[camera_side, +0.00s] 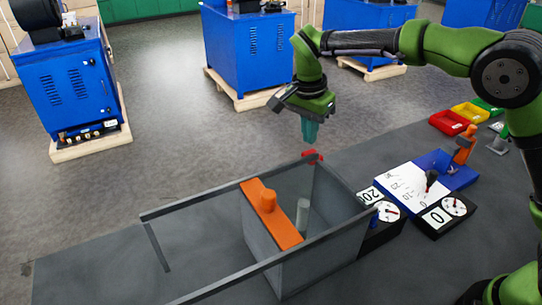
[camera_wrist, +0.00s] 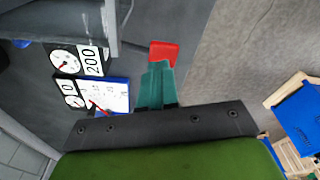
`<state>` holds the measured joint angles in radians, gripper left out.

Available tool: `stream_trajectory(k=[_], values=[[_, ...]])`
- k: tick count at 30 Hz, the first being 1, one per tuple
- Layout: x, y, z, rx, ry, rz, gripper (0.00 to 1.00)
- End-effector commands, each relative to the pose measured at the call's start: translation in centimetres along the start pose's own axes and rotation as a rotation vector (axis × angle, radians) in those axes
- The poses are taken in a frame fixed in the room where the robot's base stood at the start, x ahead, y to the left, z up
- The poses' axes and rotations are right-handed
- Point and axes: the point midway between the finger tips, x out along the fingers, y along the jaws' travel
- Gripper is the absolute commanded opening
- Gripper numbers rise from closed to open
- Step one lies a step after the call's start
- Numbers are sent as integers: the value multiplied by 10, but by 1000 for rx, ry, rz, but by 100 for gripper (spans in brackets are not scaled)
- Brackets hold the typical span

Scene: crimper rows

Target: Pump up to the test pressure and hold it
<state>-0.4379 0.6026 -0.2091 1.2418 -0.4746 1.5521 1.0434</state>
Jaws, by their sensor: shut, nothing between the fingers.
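My gripper (camera_side: 309,130) has teal fingers, shut and empty, pointing down above the far corner of the grey tank (camera_side: 330,262). A small red piece (camera_side: 313,156) is at that corner, below the fingertips with a gap in the side view. In the wrist view the red piece (camera_wrist: 164,52) lies just beyond the fingertips (camera_wrist: 158,66); contact cannot be told there. A dial (camera_side: 388,211) stands beside a label whose wrist-view reading is 200 (camera_wrist: 93,61). A second dial (camera_side: 453,205) stands beside a label reading 0 (camera_side: 437,217). The needle readings are too small to tell.
An orange bar (camera_side: 273,222) with a knob lies across the tank, between long grey rails (camera_side: 233,198). A white scale plate (camera_side: 400,188) and an orange upright part (camera_side: 464,146) stand to the right. Red and yellow bins (camera_side: 469,112) are behind. Blue cabinets (camera_side: 70,78) stand on the floor.

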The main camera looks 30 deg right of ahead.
Motion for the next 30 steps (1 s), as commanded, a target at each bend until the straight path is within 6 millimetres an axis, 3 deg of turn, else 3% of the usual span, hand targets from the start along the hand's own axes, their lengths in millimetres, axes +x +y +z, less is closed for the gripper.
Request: stream_trajectory(k=[6,15,20,30], values=[[-24,-3,-12,-13,-35,-9,0],[-23,-2,-12,-15,-36,-7,0],[-12,-2,-11,-17,-36,-5,0],[30,-2,-10,-16,-36,-4,0]])
